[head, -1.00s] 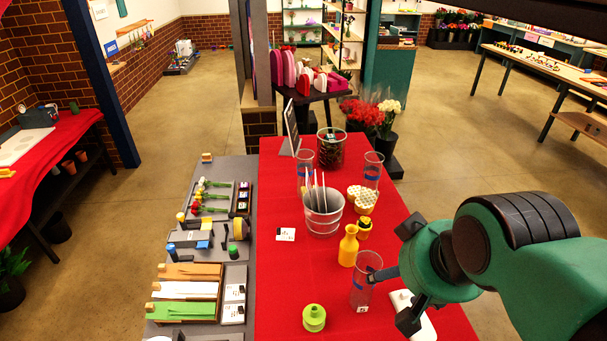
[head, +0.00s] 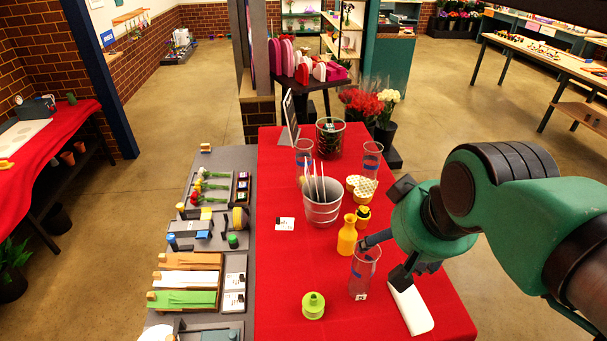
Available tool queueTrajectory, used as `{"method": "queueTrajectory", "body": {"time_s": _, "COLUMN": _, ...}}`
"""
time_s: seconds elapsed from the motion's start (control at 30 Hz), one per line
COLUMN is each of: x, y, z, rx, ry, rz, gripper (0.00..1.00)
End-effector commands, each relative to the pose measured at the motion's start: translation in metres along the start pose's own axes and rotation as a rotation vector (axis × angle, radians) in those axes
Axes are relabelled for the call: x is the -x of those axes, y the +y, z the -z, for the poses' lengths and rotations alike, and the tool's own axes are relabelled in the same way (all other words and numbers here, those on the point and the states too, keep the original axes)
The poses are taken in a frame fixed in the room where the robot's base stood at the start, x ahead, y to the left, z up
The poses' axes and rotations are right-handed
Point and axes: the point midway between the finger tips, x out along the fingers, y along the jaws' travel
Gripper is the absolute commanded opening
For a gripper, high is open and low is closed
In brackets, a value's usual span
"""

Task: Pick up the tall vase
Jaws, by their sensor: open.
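Several clear glass vases with blue bands stand on the red table; which one is the tall vase I cannot tell for sure. The nearest clear vase (head: 362,279) stands upright near the front, with a small tag at its base. Two more stand farther back, one at left (head: 303,158) and one at right (head: 371,160). My gripper (head: 385,256) is open and empty. It is just right of the nearest vase, with one dark finger overlapping its rim in the picture. Whether it touches the glass I cannot tell.
A yellow bottle (head: 347,236) stands close behind the nearest vase. A metal bucket (head: 323,213) with rods is farther back. A lime bottle (head: 313,306) is at front left, and a flat white item (head: 412,307) lies at right. The left middle of the red cloth is mostly clear.

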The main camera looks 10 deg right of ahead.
Motion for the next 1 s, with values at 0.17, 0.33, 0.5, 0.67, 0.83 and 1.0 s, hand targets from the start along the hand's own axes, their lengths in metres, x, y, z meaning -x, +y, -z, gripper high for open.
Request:
{"method": "queueTrajectory", "body": {"time_s": 0.17, "x": 0.0, "y": -0.003, "z": 0.047, "rx": 0.027, "ry": -0.012, "rz": 0.011, "gripper": 0.72}}
{"method": "queueTrajectory", "body": {"time_s": 0.33, "x": -0.004, "y": -0.007, "z": 0.096, "rx": 0.056, "ry": -0.022, "rz": 0.025, "gripper": 0.72}}
{"method": "queueTrajectory", "body": {"time_s": 0.5, "x": -0.014, "y": -0.011, "z": 0.143, "rx": 0.085, "ry": -0.031, "rz": 0.038, "gripper": 0.72}}
{"method": "queueTrajectory", "body": {"time_s": 0.67, "x": -0.027, "y": -0.015, "z": 0.188, "rx": 0.113, "ry": -0.037, "rz": 0.05, "gripper": 0.72}}
{"method": "queueTrajectory", "body": {"time_s": 0.83, "x": -0.047, "y": -0.02, "z": 0.233, "rx": 0.141, "ry": -0.046, "rz": 0.064, "gripper": 0.72}}
{"method": "queueTrajectory", "body": {"time_s": 1.0, "x": -0.071, "y": -0.025, "z": 0.276, "rx": 0.17, "ry": -0.055, "rz": 0.077, "gripper": 0.72}}
